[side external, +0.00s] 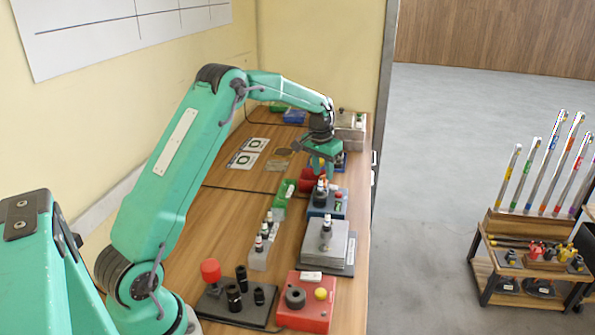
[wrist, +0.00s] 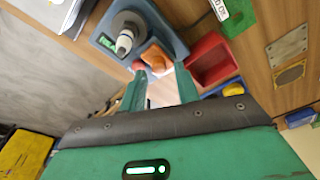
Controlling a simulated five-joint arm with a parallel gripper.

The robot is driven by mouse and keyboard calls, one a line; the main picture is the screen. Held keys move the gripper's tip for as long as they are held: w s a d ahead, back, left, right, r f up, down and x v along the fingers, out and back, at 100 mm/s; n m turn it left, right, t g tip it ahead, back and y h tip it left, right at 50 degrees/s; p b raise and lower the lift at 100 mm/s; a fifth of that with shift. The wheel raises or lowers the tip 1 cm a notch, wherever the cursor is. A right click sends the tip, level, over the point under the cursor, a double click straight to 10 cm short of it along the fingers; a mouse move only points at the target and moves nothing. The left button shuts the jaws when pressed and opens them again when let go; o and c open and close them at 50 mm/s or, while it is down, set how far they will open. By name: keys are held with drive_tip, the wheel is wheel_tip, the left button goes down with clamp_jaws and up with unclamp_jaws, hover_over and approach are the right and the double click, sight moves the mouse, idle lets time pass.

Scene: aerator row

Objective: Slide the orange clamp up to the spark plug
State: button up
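The orange clamp (wrist: 155,57) sits on a blue base (wrist: 110,13) in the wrist view. The white spark plug (wrist: 125,42) stands in a round dark grey holder on the same base, just left of the clamp and apart from it. My gripper (wrist: 160,70) has its two green fingers spread, with the clamp at or just beyond their tips; I cannot tell whether they touch it. In the side view, my gripper (side external: 320,168) points down behind the blue base (side external: 328,204). The clamp is too small to make out there.
A red open box (wrist: 212,58) stands right of the fingers in the wrist view. In the side view, a grey block (side external: 325,245), a red box (side external: 305,300) and a black plate with knobs (side external: 238,303) line the near bench. The bench's right edge is close.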

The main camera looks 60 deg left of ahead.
drive_tip(key=shift+f, duration=0.7)
drive_tip(key=shift+r, duration=0.1)
drive_tip(key=shift+c, duration=0.4)
drive_tip(key=c, duration=0.6)
